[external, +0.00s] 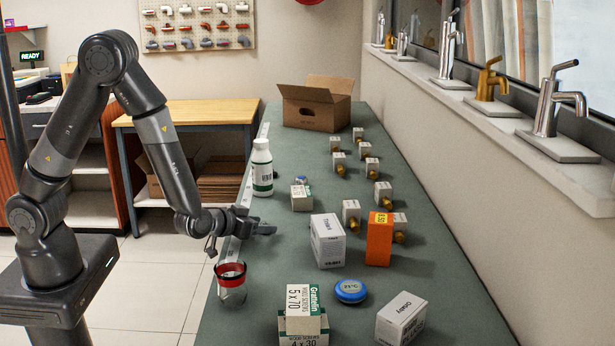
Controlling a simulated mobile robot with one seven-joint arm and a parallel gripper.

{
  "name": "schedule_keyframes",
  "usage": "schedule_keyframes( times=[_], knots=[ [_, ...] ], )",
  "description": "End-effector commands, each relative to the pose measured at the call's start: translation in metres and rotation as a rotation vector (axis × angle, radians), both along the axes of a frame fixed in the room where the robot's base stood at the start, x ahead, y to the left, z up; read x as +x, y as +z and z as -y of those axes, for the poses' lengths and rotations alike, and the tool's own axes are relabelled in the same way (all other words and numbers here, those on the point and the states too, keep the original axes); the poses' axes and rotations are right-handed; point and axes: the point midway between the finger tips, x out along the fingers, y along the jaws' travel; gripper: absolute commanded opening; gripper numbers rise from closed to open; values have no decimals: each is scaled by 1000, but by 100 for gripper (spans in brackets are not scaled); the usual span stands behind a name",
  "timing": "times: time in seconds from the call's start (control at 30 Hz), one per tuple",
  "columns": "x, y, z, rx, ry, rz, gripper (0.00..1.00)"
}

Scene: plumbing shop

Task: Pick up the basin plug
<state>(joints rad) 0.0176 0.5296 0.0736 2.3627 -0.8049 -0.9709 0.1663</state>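I cannot make out a basin plug for certain in the external view; it may be hidden or too small to tell. My gripper (264,229) is low over the left side of the green counter (283,258), pointing right. It is behind the glass with a red band (231,283) and in front of the white bottle (262,168). The fingers are dark and small, so I cannot tell whether they are open, shut or holding something.
White boxes (328,241), an orange box (379,239), a blue disc (350,290) and screw boxes (303,310) stand right and front. Several small boxes with brass fittings (383,192) stand further back. A cardboard box (315,103) is at the far end.

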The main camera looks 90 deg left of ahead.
Motion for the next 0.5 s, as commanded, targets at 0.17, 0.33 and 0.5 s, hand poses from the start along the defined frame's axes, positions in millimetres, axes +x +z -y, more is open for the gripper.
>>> schedule_keyframes(
  times=[0.17, 0.33, 0.5],
  knots=[
    [0, 0, 0, 0, 0, 0, 38],
    [0, 0, 0, 0, 0, 0, 24],
    [0, 0, 0, 0, 0, 0, 13]
  ],
)
